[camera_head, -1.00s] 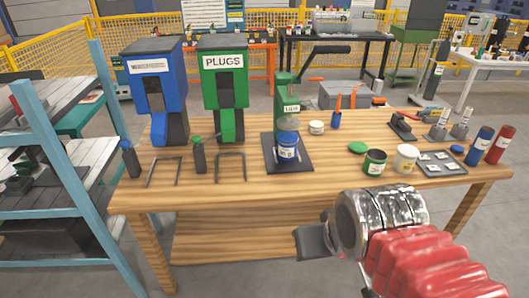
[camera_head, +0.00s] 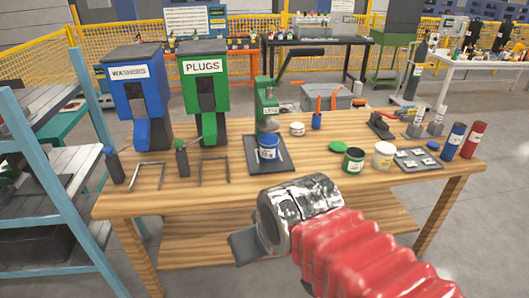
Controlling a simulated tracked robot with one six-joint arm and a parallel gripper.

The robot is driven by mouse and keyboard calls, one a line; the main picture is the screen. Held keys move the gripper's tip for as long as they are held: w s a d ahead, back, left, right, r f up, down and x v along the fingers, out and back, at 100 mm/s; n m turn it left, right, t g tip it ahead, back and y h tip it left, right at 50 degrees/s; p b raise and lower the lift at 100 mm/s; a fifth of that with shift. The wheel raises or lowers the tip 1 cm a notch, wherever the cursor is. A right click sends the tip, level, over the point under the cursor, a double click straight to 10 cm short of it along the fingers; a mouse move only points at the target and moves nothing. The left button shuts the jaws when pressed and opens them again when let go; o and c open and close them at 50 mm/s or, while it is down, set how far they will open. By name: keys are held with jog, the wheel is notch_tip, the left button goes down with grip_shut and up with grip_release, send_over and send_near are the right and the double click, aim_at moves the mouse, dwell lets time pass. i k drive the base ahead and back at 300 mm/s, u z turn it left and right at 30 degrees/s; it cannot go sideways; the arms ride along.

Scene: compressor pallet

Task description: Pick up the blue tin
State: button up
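The blue tin (camera_head: 268,150) has a white label and stands upright on the black base plate (camera_head: 283,166) of the green press (camera_head: 267,104), on the wooden table. The press head is just above the tin; whether it touches the tin is unclear. My gripper (camera_head: 246,245) is low in front of the table's near edge, below the tin in the picture and well apart from it. Only a dark finger part shows past my silver wrist, so its opening is hidden.
A blue washers dispenser (camera_head: 138,92) and a green plugs dispenser (camera_head: 204,88) stand left of the press. A green tin (camera_head: 353,161), a white tin (camera_head: 384,155) and a grey tray (camera_head: 418,160) stand to the right. The table front (camera_head: 250,185) near the press is clear.

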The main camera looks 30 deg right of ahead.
aim_at(267, 153)
jog(key=z, duration=0.05)
jog(key=i, duration=1)
jog(key=u, duration=0.05)
